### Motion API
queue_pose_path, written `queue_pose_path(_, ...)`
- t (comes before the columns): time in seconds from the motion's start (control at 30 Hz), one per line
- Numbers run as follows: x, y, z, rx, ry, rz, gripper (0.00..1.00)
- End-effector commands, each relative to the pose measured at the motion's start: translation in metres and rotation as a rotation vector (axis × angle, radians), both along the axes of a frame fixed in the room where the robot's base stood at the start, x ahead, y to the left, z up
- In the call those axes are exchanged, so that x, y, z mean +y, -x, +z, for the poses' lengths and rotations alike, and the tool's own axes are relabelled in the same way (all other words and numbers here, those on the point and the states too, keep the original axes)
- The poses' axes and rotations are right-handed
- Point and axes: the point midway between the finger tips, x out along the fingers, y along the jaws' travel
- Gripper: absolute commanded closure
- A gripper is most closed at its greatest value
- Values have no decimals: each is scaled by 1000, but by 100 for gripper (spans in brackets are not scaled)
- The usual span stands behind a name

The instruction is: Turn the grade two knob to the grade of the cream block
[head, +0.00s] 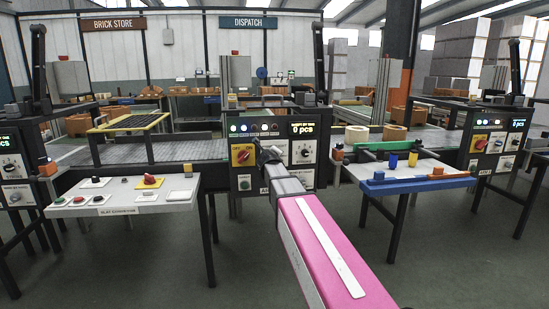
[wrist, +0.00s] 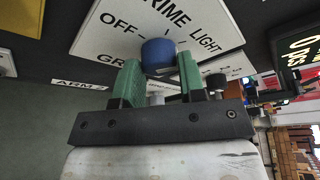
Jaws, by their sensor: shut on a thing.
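My gripper (wrist: 158,65) has its two green fingers on either side of a blue knob (wrist: 158,50) in the wrist view, shut on it. The knob sits on a white plate (wrist: 110,38) marked OFF, PRIME and LIGHT; the plate's name is mostly hidden by my fingers. I cannot read the knob's pointer. In the head view my gripper (head: 262,152) reaches the dark control box (head: 243,180) in the middle, and my arm hides part of its front.
A box display (head: 303,128) reads 0 pcs, with a red-on-yellow switch (head: 242,155) to its left. A button table (head: 120,195) stands at left. A blue-edged table (head: 420,183) with coloured pieces stands at right. Open floor lies in front.

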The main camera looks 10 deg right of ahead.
Motion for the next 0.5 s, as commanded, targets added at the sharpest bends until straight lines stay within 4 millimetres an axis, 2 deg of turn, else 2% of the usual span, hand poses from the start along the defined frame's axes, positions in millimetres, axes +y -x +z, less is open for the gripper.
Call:
queue_pose_path(0.23,-1,1,-1,3,-1,-3,87)
queue_pose_path(0.27,-1,1,-1,3,-1,-3,57)
queue_pose_path(0.3,0,1,-1,3,-1,-3,44)
queue_pose_path(0.33,-1,1,-1,2,0,-2,37)
queue_pose_path(0.5,0,1,-1,1,0,-2,37)
